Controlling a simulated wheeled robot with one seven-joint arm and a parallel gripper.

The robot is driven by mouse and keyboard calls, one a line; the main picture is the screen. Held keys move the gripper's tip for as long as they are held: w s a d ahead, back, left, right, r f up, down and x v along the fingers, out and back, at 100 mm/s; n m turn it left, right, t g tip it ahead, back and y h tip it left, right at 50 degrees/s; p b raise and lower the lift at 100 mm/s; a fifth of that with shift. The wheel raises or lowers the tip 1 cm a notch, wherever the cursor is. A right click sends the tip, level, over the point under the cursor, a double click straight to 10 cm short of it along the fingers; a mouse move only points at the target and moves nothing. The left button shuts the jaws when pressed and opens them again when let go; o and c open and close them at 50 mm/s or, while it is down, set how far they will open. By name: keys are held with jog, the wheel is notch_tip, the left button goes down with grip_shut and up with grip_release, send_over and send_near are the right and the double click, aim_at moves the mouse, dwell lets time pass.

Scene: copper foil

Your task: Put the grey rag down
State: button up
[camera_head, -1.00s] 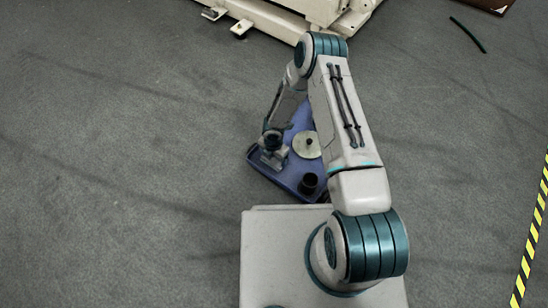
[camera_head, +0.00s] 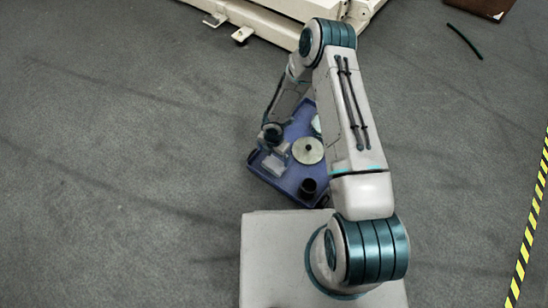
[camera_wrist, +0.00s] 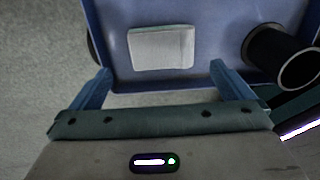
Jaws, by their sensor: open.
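The grey rag (camera_wrist: 161,47) shows in the wrist view as a pale, flat, nearly rectangular folded piece. It lies on the blue tray (camera_wrist: 210,72), near the tray's edge. My gripper (camera_wrist: 160,70) is open, its two blue fingers spread wide with nothing clamped between them. The rag lies just beyond the fingertips. The gap in height between fingers and rag is hard to judge. In the head view, the blue tray (camera_head: 290,187) is partly hidden by my arm, and a pale patch at its left corner seems to be the rag.
A black cylinder (camera_wrist: 268,48) stands on the tray right of the rag; a round pale disc (camera_head: 307,151) lies nearby. A cream machine base (camera_head: 270,22) stands behind. A dark green hose piece (camera_head: 463,40) and yellow-black striped tape (camera_head: 528,235) are on the right. The left floor is clear.

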notch_tip(320, 180, up, 4)
jog(key=p, duration=0.1)
notch_tip(320, 180, up, 13)
jog(key=m+h, duration=0.2)
jog(key=m, duration=0.3)
send_over(274, 163)
jog(key=w+d, duration=0.3)
jog(key=d, duration=0.3)
jog(key=s+d+r+m+t+h, duration=0.1)
jog(key=d+r+m, duration=0.25)
jog(key=r, duration=0.35)
jog(key=s+d+r+m, duration=0.2)
jog(key=r+m, duration=0.2)
jog(key=r, duration=0.3)
jog(key=s+d+r+m+y, duration=0.2)
jog(key=s+r+m+y, duration=0.1)
jog(key=s+r+m, duration=1.3)
jog(key=s+r, duration=0.1)
jog(key=s, duration=0.1)
jog(key=shift+s, duration=0.4)
notch_tip(274, 163, up, 35)
jog(key=t+p, duration=0.1)
jog(key=p, duration=3.1)
jog(key=shift+d+r+t, duration=0.2)
jog(key=shift+t, duration=0.2)
